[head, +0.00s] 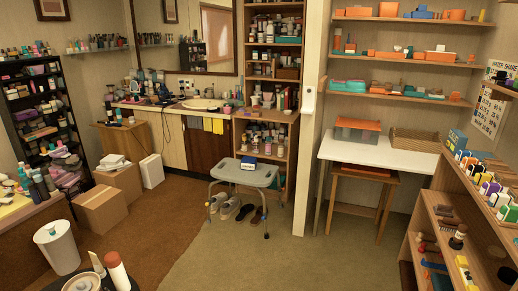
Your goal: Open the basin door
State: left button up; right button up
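The basin (201,104) is a white oval bowl set in a counter (160,106) against the far wall, left of the middle of the head view. Below it is a cabinet with a dark brown door panel (207,148), which looks closed. A cream panel (166,138) is to its left. Yellow and dark towels (213,125) hang over the upper part of the brown panel. I cannot make out a handle. Neither of my grippers shows in the head view.
A grey stool (244,173) with shoes beneath stands before the shelves right of the cabinet. Cardboard boxes (100,208) and a white bin (57,247) stand left. Bottles (116,270) are in the near left foreground. The carpet (190,215) between is mostly clear.

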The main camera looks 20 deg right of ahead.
aim_at(205, 150)
jog(key=i+z, duration=0.3)
jog(key=i, duration=0.25)
jog(key=i+z, duration=0.3)
jog(key=i, duration=0.3)
jog(key=i+u, duration=0.25)
jog(key=i, duration=0.25)
jog(key=i+u, duration=0.25)
jog(key=i, duration=0.3)
jog(key=i+l+u, duration=0.25)
jog(key=i, duration=0.25)
jog(key=i+l+u, duration=0.25)
jog(key=i, duration=0.25)
jog(key=i+j+u, duration=0.2)
jog(key=i+u, duration=0.25)
jog(key=i, duration=0.3)
jog(key=i+u, duration=0.45)
jog(key=i, duration=0.3)
